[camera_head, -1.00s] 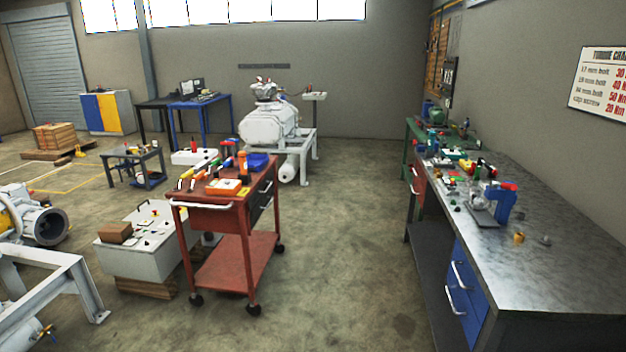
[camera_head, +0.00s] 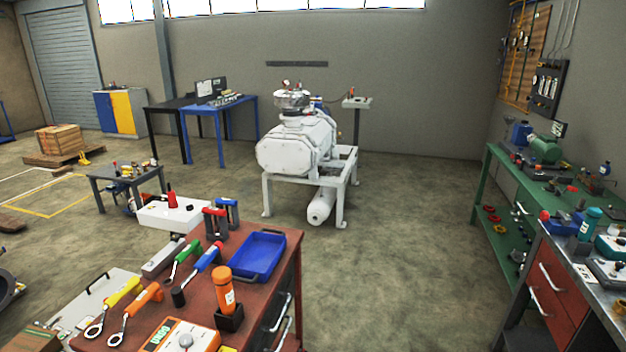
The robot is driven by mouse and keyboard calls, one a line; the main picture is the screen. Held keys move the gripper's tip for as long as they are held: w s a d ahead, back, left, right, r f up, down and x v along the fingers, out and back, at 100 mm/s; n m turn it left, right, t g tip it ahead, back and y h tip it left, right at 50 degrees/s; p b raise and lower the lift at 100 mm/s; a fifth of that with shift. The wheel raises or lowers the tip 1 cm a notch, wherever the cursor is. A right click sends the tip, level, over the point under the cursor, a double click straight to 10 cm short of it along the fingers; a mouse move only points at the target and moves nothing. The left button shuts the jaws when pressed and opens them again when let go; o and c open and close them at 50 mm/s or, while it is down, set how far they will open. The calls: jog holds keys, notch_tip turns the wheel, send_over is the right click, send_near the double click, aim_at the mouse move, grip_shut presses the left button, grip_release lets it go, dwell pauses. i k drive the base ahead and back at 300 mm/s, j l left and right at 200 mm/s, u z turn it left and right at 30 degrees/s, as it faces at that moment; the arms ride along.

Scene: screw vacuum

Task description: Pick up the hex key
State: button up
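I cannot make out a hex key for certain in this view. The red tool cart (camera_head: 287,252) at the bottom holds several hand tools. Among them are a yellow-handled wrench (camera_head: 118,297), an orange-handled wrench (camera_head: 140,303), a green-handled tool (camera_head: 183,262) and a blue-handled tool (camera_head: 203,268). A red-topped piece (camera_head: 215,222) and a blue-topped piece (camera_head: 228,212) stand at the cart's back edge; I cannot tell what they are. My gripper is not in view.
The cart also carries a blue tray (camera_head: 262,252), an orange cylinder (camera_head: 223,290) in a black holder and an orange meter (camera_head: 178,338). A green bench (camera_head: 497,180) and a steel-topped bench (camera_head: 590,292) stand at right. Floor between cart and benches is clear.

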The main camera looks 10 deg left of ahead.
aim_at(227, 202)
jog(key=i+l, duration=0.15)
jog(key=i, duration=1.45)
jog(key=i+l+z, duration=0.1)
jog(key=i, duration=1.5)
jog(key=i+j+u, duration=0.2)
jog(key=u, duration=0.25)
jog(key=i+u, duration=0.7)
jog(key=u, duration=0.25)
jog(key=i+l+u, duration=0.15)
jog(key=i+u, duration=0.15)
jog(key=u, duration=0.15)
jog(key=i+l+u, duration=0.2)
jog(key=u, duration=0.25)
jog(key=i+l+u, duration=0.25)
jog(key=u, duration=0.2)
jog(key=i+j+u, duration=0.1)
jog(key=u, duration=0.3)
jog(key=i+u, duration=0.3)
jog(key=u, duration=0.15)
jog(key=i+u, duration=0.25)
jog(key=u, duration=0.15)
jog(key=i+l+u, duration=0.1)
jog(key=u, duration=0.35)
jog(key=i+l+u, duration=0.2)
jog(key=u, duration=0.2)
jog(key=i+l+u, duration=0.2)
jog(key=u, duration=0.25)
